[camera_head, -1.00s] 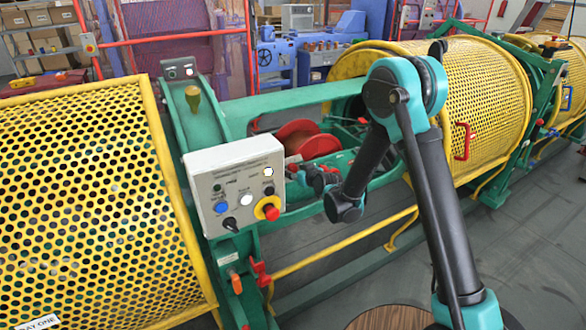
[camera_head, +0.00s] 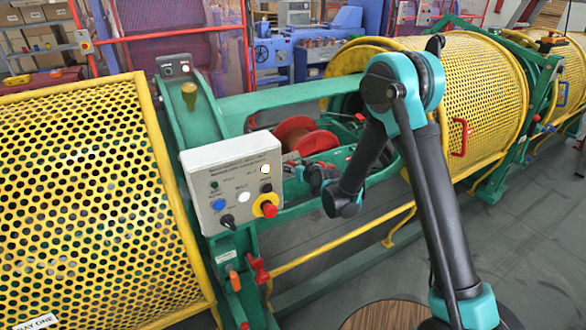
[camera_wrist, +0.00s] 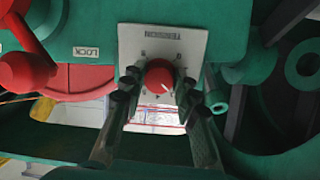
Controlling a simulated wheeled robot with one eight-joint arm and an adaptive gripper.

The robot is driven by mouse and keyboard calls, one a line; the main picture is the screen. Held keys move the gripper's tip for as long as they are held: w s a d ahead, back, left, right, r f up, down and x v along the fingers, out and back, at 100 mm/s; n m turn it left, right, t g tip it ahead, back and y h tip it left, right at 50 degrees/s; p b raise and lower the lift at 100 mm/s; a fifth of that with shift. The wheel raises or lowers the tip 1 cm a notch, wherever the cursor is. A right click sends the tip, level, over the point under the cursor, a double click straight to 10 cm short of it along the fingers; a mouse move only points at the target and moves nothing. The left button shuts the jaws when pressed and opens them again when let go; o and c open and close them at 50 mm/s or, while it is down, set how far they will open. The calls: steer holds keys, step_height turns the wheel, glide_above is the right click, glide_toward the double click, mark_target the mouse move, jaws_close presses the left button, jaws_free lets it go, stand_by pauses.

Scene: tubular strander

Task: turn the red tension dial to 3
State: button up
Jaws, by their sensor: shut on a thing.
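The red tension dial (camera_wrist: 158,73) shows in the wrist view, on a pale square plate (camera_wrist: 188,42) with small printing around the dial. A small light mark shows on the dial's lower right; the number it points to is too small to read. My gripper (camera_wrist: 159,82) has one dark finger on each side of the dial and is shut on it. In the head view my gripper (camera_head: 318,176) is beside the machine's green frame, right of the grey control box. The dial is not visible there.
A red lever (camera_wrist: 25,65) and a LOCK label (camera_wrist: 86,52) are left of the dial. A green ring-shaped part (camera_wrist: 304,63) is at the right.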

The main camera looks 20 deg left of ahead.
steer(key=shift+m, duration=1.2)
steer(key=o, duration=1.2)
steer(key=shift+c, duration=0.2)
steer(key=v, duration=1.2)
steer(key=shift+d, duration=0.15)
steer(key=shift+w+d+r, duration=0.1)
steer(key=shift+w, duration=0.05)
